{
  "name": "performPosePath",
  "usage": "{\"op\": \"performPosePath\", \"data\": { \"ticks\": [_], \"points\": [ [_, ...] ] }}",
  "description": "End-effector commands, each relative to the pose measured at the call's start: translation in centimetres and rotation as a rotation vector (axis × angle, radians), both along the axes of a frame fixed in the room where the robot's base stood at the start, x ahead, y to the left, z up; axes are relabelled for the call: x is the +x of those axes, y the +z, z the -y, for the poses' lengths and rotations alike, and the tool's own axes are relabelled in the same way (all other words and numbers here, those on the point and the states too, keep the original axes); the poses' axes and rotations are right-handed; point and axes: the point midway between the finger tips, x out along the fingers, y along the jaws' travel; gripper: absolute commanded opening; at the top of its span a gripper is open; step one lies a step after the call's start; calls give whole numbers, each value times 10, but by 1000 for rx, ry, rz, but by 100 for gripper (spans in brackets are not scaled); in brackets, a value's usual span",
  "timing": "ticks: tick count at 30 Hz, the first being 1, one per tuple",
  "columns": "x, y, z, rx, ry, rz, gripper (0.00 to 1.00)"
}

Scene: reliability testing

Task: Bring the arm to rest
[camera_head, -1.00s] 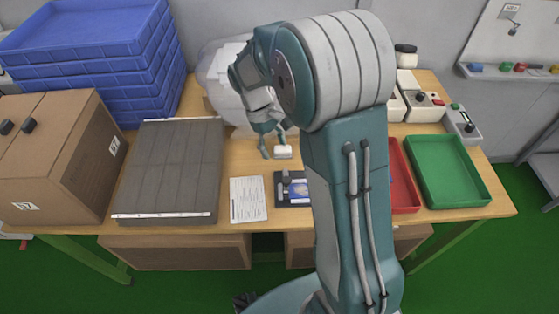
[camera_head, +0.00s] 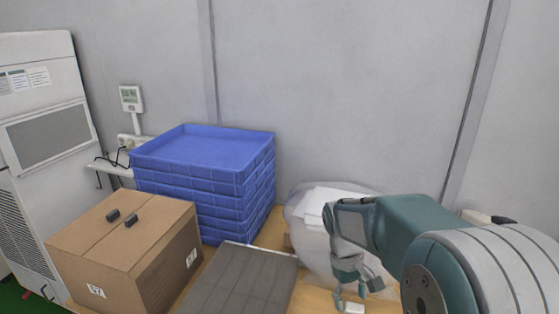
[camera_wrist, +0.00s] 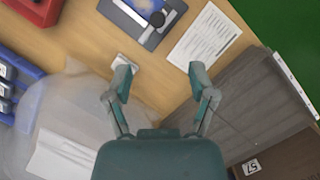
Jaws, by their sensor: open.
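My gripper (camera_head: 356,287) is open and empty, in front of the clear plastic bag at the back of the wooden table. In the wrist view my gripper (camera_wrist: 160,75) has its two fingers spread apart over bare table. A small white block (camera_wrist: 124,62) lies by the left fingertip; I cannot tell whether they touch. The white block also shows at the bottom of the head view (camera_head: 354,308). My arm comes in from the lower right of the head view and hides the table there.
A cardboard box (camera_head: 130,245) and stacked blue trays (camera_head: 205,185) stand left. The clear bag (camera_head: 310,235) is behind my gripper. A paper sheet (camera_wrist: 205,35) and dark board (camera_wrist: 140,20) lie on the table.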

Motion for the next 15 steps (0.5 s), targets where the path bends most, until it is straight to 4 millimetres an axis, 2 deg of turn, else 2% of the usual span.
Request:
{"op": "performPosePath", "data": {
  "ticks": [3, 15],
  "points": [
    [-13, 20, 0, 11, -32, 70, 73],
    [-60, 68, -2, 52, -143, 287, 73]
  ]
}}
